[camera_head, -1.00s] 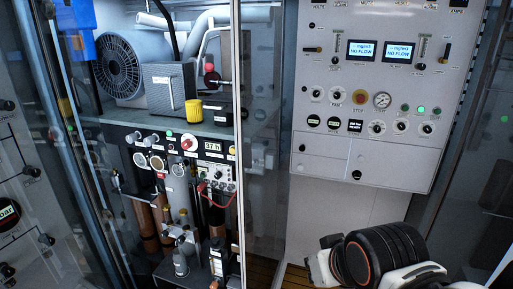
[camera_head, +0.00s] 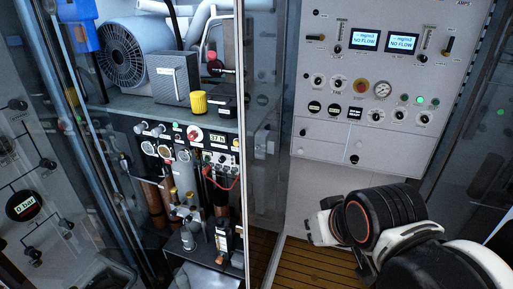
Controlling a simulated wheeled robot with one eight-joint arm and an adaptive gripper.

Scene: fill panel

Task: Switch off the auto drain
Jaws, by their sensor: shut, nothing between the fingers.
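No label reading auto drain is legible, so I cannot tell which control it is. The compressor cabinet's control panel (camera_head: 209,140) has a "37 h" display (camera_head: 217,138), a red knob (camera_head: 193,135), a small green light and several small switches. My gripper (camera_head: 318,228) is partly hidden by my black wrist at lower right. It is shut and empty, below the fill panel and apart from both panels.
A glass pane with a metal frame edge (camera_head: 243,150) stands between the cabinet and the fill panel. A fan-cooled motor (camera_head: 120,52) and a yellow cap (camera_head: 199,103) are on the cabinet's upper shelf. The wooden floor (camera_head: 305,262) is clear in front.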

